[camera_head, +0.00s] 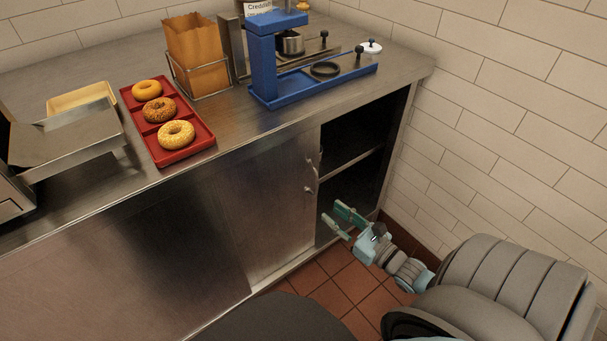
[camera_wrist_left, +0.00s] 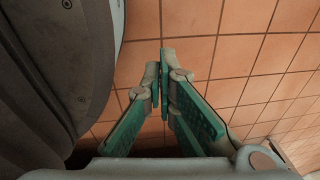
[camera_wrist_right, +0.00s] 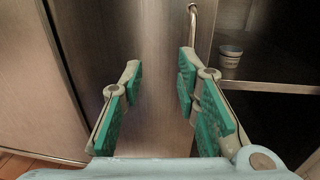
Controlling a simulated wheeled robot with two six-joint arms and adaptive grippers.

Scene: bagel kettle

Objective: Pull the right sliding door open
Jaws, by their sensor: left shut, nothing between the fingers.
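The right sliding door (camera_head: 275,195) is a brushed metal panel on the front of the steel cabinet. A dark opening with shelves shows to its right. Its curved metal handle (camera_head: 311,178) is near its right edge. My right gripper (camera_head: 342,219) is open and empty, low in front of the opening, below and right of the handle. In the right wrist view the door (camera_wrist_right: 150,35) lies ahead of the open fingers, and the handle (camera_wrist_right: 192,22) shows just beyond the right finger's tip. My left gripper (camera_wrist_left: 165,58) is shut and empty above the floor, outside the head view.
A small jar (camera_wrist_right: 230,57) stands on a shelf inside the cabinet. The counter holds a red tray (camera_head: 195,145) of bagels, a paper bag in a rack (camera_head: 200,60) and a blue press (camera_head: 265,65). A tiled wall (camera_head: 500,110) is close on the right.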

